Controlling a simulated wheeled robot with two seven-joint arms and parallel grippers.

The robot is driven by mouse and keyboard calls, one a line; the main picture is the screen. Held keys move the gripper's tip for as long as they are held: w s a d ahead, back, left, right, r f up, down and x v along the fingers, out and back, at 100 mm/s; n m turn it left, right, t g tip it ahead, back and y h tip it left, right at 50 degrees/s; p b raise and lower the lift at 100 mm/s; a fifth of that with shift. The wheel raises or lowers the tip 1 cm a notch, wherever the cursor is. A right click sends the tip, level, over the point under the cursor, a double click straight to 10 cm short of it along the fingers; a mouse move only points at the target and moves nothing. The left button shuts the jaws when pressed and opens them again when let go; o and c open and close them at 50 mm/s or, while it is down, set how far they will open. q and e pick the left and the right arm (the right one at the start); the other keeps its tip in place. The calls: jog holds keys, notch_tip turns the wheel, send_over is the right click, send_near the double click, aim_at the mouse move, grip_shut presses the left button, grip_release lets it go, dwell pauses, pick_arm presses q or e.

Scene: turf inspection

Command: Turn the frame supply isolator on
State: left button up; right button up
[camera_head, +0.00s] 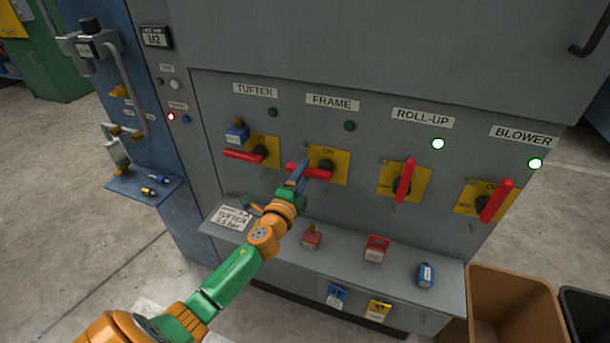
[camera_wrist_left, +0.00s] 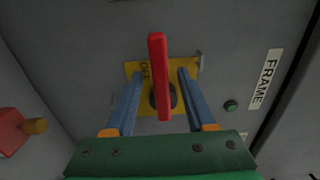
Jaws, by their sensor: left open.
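The frame isolator has a red handle (camera_head: 322,175) on a yellow plate (camera_head: 341,167) under the FRAME label (camera_head: 332,102). The handle lies about level in the head view, and the green lamp above it (camera_head: 350,126) is dark. My left gripper (camera_head: 303,170) is at this handle. In the left wrist view, the blue fingers of the open left gripper (camera_wrist_left: 160,78) stand on either side of the red handle (camera_wrist_left: 159,60), with gaps visible. Whether the fingers touch the plate cannot be told. My right gripper is not in view.
A ledge (camera_head: 340,256) below carries red and blue blocks. A brown bin (camera_head: 512,282) stands right.

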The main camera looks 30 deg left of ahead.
pick_arm(q)
jog(key=shift+d, duration=0.1)
grip_shut()
dwell(1.3)
